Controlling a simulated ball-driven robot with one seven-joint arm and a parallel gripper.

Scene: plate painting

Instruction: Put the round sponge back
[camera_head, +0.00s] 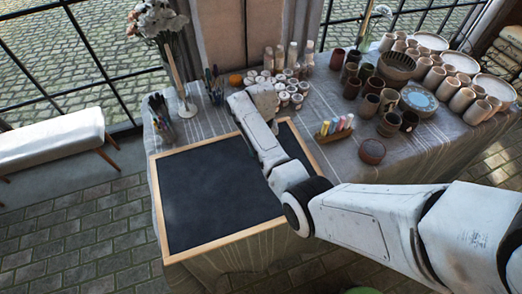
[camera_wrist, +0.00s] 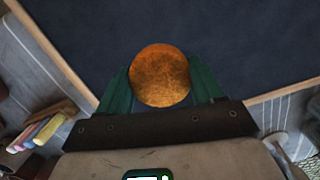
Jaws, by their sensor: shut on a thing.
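The round sponge (camera_wrist: 160,75) is an orange-brown disc in the wrist view. My gripper (camera_wrist: 160,88) is shut on it, one teal finger at each side, with the dark board (camera_wrist: 255,40) behind it. How high it is held I cannot tell. In the head view my arm hides the fingers near the far right part of the wood-framed board (camera_head: 205,190). A small orange round thing (camera_head: 235,80) shows just beyond my arm's end there; I cannot tell whether it is the sponge.
Chalks in a holder (camera_head: 335,127) stand right of the board. Small white pots (camera_head: 285,85) stand close to my arm's end. Clay cups crowd the right; the board's surface is clear.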

